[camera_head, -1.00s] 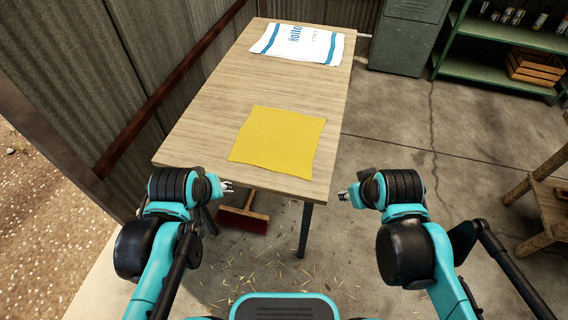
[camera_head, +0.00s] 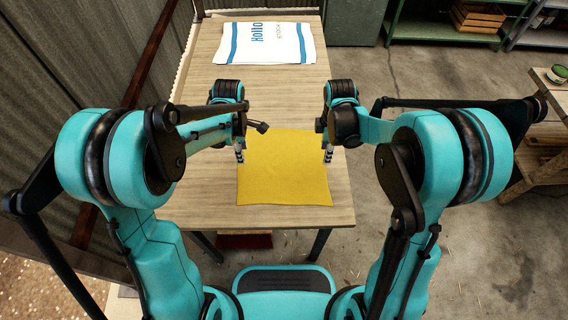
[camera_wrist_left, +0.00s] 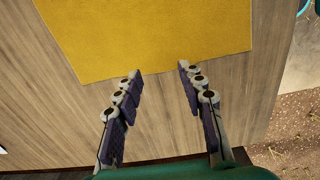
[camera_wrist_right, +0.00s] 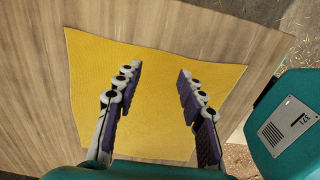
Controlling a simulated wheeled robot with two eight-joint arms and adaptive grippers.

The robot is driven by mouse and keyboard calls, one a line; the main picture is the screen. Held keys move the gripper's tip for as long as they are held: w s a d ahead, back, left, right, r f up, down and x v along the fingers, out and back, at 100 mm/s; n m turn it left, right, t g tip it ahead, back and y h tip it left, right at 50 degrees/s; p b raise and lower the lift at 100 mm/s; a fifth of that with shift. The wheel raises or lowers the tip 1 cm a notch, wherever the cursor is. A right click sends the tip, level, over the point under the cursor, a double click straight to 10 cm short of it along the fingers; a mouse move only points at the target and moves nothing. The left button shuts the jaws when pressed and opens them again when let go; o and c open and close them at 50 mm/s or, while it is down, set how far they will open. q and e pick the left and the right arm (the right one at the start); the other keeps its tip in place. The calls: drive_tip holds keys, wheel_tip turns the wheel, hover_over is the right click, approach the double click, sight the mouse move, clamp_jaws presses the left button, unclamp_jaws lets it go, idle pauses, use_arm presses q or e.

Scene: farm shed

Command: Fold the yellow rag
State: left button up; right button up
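The yellow rag (camera_head: 284,178) lies flat and spread out on the wooden table, near its front edge. My right gripper (camera_head: 328,156) points down by the rag's far right edge. In the right wrist view its fingers (camera_wrist_right: 160,68) are apart over the rag (camera_wrist_right: 155,100), with nothing between them. I cannot tell whether either gripper touches the cloth.
The wooden table (camera_head: 190,180) has bare wood left of the rag. A white and blue printed sack or cloth (camera_head: 266,43) lies at its far end. A low wooden stand (camera_head: 545,150) is at the right, beyond open floor. Green shelving and a wooden crate (camera_head: 477,17) stand behind.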

use_arm(q)
wheel_tip(320, 180, down, 4)
drive_tip(key=shift+w+a+f, duration=0.1)
drive_tip(key=shift+w+f, duration=0.05)
use_arm(e)
drive_tip(key=f, duration=0.4)
drive_tip(key=shift+w+a+f, duration=0.1)
drive_tip(key=shift+w+f, duration=0.05)
drive_tip(key=shift+w, duration=0.05)
use_arm(q)
drive_tip(key=shift+f, duration=0.65)
use_arm(e)
drive_tip(key=shift+f, duration=0.65)
drive_tip(key=shift+s, duration=0.1)
use_arm(q)
drive_tip(key=shift+f, duration=0.1)
use_arm(e)
drive_tip(key=shift+f, duration=0.1)
use_arm(q)
drive_tip(key=c, duration=0.6)
use_arm(e)
drive_tip(key=c, duration=0.6)
use_arm(q)
drive_tip(key=shift+f, duration=0.1)
clamp_jaws()
use_arm(e)
drive_tip(key=shift+f, duration=0.1)
clamp_jaws()
